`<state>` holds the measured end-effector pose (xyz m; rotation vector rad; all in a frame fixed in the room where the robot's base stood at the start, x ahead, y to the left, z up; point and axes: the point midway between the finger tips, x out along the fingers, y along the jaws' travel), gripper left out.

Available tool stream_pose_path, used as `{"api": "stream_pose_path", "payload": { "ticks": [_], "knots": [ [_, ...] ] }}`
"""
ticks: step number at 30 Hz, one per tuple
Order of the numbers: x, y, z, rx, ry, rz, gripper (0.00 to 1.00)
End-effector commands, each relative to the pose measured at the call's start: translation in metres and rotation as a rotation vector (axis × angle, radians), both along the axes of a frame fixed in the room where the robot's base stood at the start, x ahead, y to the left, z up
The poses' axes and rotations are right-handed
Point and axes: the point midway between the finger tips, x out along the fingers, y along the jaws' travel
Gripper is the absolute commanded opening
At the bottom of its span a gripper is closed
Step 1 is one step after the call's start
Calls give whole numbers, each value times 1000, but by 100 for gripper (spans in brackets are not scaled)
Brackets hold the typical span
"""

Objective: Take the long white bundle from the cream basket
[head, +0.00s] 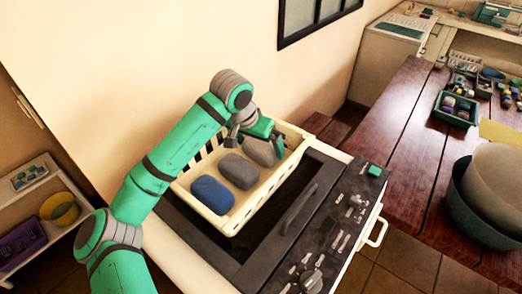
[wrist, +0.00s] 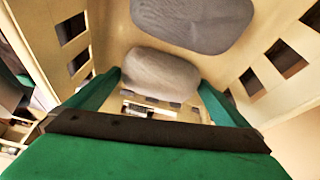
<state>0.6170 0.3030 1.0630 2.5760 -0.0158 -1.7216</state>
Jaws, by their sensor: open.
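The cream basket (head: 232,221) with slotted walls holds a blue bundle (head: 212,195), a dark grey bundle (head: 239,171) and a pale grey-white bundle (head: 261,152) in a row. The pale one, at the far end, is the closest match to the long white bundle. My gripper (head: 257,143) is over that end of the basket, open. In the wrist view, the pale bundle (wrist: 160,75) shows between my two green fingertips, one on each side. I cannot tell whether they touch it. The dark grey bundle (wrist: 192,20) lies just beyond it. My gripper partly covers the pale bundle in the head view.
The basket stands on a dark-topped unit with a black handle (head: 300,209) and a strip of small tools (head: 340,220). A wall is close behind. A wooden table (head: 410,140) with bowls (head: 488,200) is at the right, a low shelf (head: 40,215) at the left.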

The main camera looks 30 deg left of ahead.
Motion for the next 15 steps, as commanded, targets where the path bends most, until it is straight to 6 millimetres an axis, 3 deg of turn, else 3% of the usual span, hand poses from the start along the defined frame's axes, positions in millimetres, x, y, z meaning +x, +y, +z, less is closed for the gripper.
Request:
{"api": "stream_pose_path", "payload": {
  "ticks": [10,15],
  "knots": [
    [3,0,-7,1,-1,0,100],
    [3,0,-7,1,-1,0,60]
  ]
}}
